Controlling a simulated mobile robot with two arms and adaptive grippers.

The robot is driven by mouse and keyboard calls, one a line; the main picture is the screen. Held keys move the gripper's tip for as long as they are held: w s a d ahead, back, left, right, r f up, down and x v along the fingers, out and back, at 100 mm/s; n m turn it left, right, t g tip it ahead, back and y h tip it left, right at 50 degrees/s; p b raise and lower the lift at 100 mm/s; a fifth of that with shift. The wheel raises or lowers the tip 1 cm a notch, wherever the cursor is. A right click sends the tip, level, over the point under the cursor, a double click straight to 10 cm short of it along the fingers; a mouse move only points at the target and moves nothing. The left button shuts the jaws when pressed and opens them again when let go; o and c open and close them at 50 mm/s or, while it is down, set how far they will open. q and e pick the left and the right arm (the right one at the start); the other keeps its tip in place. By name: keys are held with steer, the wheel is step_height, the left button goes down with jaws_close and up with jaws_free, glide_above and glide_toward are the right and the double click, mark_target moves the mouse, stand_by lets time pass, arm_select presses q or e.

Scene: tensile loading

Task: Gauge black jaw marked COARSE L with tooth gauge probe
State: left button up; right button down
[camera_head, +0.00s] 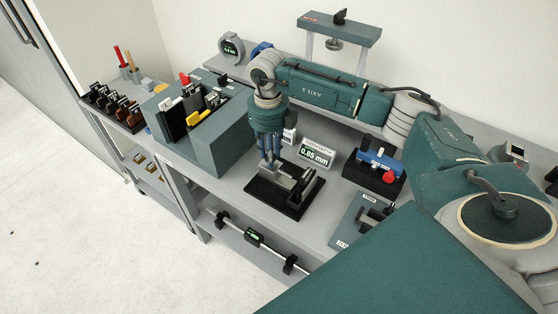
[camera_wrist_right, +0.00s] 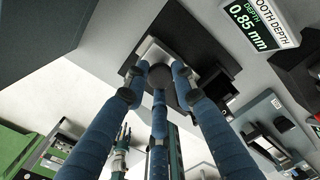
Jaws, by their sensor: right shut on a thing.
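My right gripper (camera_head: 269,160) points down over the tooth gauge's black base (camera_head: 263,193). Its blue fingers are shut on a pale grey block, which also shows between the fingertips in the right wrist view (camera_wrist_right: 152,50). I cannot tell whether this block is the jaw or part of the gauge, and no COARSE L marking is readable. A dark grey upright piece (camera_head: 301,188) stands on the base beside the fingers. The tooth depth display (camera_head: 317,154) reads 0.85 mm.
A blue device with a red knob (camera_head: 380,163) stands to the right of the display. A teal rack (camera_head: 215,135) with dark and yellow-handled tools is at left. Several dark jaw-like pieces (camera_head: 115,105) stand on the far-left table. A bar with a green readout (camera_head: 254,237) lies on the lower shelf.

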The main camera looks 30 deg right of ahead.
steer(key=shift+w+a, duration=0.15)
steer(key=shift+w, duration=0.3)
arm_select(q)
steer(key=shift+f, duration=0.2)
arm_select(e)
steer(key=shift+r, duration=0.15)
steer(key=c, duration=1.6)
jaws_free()
arm_select(q)
steer(key=shift+w, duration=0.1)
arm_select(e)
steer(key=shift+o, duration=1)
steer(key=shift+w, duration=0.1)
steer(key=shift+r, duration=0.2)
step_height(320, 180, up, 11)
steer(key=shift+r, duration=0.2)
steer(key=shift+a, duration=0.1)
